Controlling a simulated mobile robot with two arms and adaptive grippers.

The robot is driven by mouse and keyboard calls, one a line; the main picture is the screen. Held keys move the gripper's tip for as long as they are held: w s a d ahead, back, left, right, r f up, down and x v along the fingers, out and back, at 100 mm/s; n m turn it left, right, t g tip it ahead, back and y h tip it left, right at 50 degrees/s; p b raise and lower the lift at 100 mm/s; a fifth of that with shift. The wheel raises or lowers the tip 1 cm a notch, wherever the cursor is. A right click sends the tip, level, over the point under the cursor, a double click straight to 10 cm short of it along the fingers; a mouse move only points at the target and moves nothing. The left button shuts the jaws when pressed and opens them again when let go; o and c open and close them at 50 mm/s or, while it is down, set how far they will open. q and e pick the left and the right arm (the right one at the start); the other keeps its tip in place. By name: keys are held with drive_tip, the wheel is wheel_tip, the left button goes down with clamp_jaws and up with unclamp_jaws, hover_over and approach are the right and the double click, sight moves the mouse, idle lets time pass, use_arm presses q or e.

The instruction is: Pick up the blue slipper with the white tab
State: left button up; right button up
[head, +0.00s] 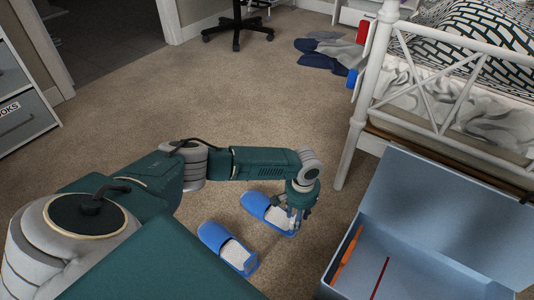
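Two blue slippers with pale insoles lie on the carpet in the lower middle of the head view. The nearer slipper (211,236) is clear of the gripper. The farther slipper (254,203) has my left gripper (293,222) over its right end. The gripper points down and partly covers that end; I cannot tell whether its fingers touch the slipper or how far apart they are. A white tab cannot be made out on either slipper. My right gripper is not in view.
An open light-blue box (345,232) holding an orange item (347,248) and a thin red item (380,278) stands at the right. A white bed frame (364,105) is behind it. Dark clothes (325,54) lie farther back. The carpet (240,95) is clear beyond the arm.

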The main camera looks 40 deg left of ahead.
use_arm(q)
drive_tip(key=shift+f, duration=0.2)
clamp_jaws()
idle(0.3)
